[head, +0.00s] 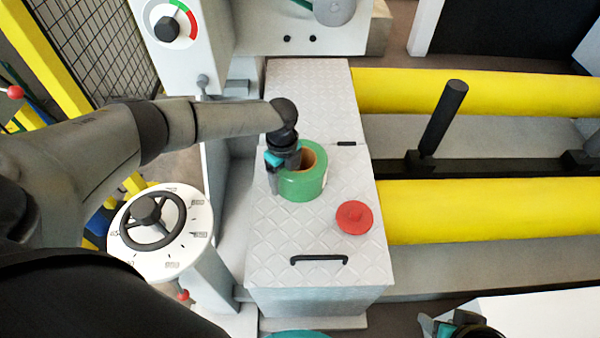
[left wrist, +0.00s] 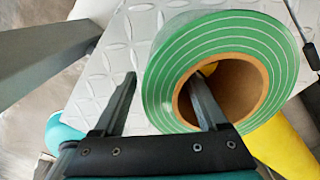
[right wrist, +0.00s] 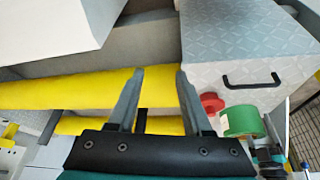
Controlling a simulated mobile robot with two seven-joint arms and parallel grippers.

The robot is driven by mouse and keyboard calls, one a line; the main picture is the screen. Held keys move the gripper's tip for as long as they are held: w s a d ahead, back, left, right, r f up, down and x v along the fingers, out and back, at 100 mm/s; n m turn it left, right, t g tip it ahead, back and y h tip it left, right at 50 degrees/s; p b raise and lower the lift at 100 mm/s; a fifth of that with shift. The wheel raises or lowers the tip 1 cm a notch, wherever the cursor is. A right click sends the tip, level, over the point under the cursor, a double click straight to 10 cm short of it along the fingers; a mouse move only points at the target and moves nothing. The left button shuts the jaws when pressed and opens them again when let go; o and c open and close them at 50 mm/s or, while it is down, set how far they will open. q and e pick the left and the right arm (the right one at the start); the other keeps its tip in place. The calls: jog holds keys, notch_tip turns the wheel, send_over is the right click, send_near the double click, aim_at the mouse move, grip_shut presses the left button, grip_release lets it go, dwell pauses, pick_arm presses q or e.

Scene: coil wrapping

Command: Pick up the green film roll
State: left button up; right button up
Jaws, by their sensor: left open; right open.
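The green film roll (head: 304,183) stands on the diamond-plate top of a grey box in the head view, its brown core facing up. My left gripper (head: 275,163) is at the roll's left side. In the left wrist view my left gripper (left wrist: 160,100) is open, with one finger at the opening of the core of the green roll (left wrist: 222,75) and the other outside its wall. Whether the fingers touch the roll cannot be told. My right gripper (right wrist: 152,98) is open and empty, away from the roll, which also shows in the right wrist view (right wrist: 241,120).
A red knob (head: 354,217) and a black handle (head: 319,259) are on the grey box top (head: 275,235), near the roll. Two yellow rollers (head: 480,208) lie to the right with a dark upright lever (head: 443,118) between them. A handwheel (head: 152,222) stands at the left.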

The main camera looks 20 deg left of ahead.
pick_arm(q)
jog(key=shift+f, duration=0.45)
grip_shut()
dwell(0.4)
dwell(0.8)
jog(key=shift+w+r, duration=0.1)
